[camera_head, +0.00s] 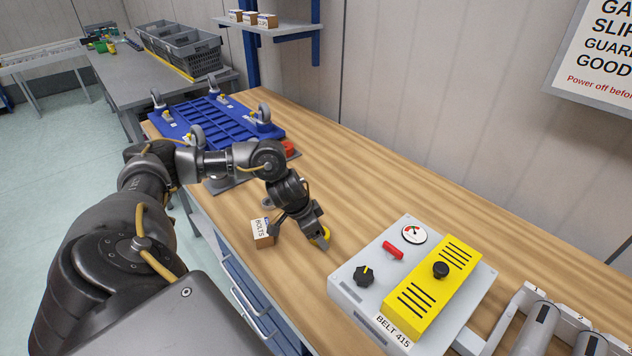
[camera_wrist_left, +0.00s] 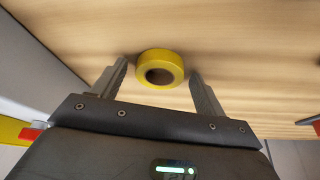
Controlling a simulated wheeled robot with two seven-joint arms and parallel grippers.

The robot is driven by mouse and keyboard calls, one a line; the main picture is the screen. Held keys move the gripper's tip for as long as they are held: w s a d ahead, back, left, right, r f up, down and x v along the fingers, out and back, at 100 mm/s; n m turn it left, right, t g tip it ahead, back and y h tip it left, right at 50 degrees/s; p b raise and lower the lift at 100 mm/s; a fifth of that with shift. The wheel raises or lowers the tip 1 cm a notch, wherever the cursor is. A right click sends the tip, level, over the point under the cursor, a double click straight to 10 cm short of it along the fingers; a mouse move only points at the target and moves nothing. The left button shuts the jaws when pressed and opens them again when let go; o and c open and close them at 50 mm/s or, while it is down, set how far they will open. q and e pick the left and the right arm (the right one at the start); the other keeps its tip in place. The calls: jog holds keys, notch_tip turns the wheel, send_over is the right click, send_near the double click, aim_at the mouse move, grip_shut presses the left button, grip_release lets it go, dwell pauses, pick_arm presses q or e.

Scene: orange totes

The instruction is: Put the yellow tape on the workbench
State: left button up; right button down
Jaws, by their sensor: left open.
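The yellow tape (camera_wrist_left: 160,56) is a roll with a dark centre hole, seen against the wooden top of the workbench (camera_head: 405,180). It appears to rest on the wood. In the head view only a yellow bit of the tape (camera_head: 325,234) shows beside my left gripper (camera_head: 318,243). In the left wrist view my left gripper (camera_wrist_left: 158,74) is open, its two fingers apart. The tape lies between and just beyond their tips, with no clear contact. My right gripper is in neither view.
A small box marked BOLTS (camera_head: 262,233) stands left of my gripper near the front edge. A grey control box (camera_head: 362,302) with a yellow panel is to the right. A blue pallet-like item (camera_head: 225,125) lies at the far left. The bench's back middle is clear.

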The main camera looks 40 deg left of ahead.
pick_arm(q)
jog(key=v, duration=1.2)
jog(key=shift+r+p, duration=0.2)
jog(key=shift+p, duration=0.1)
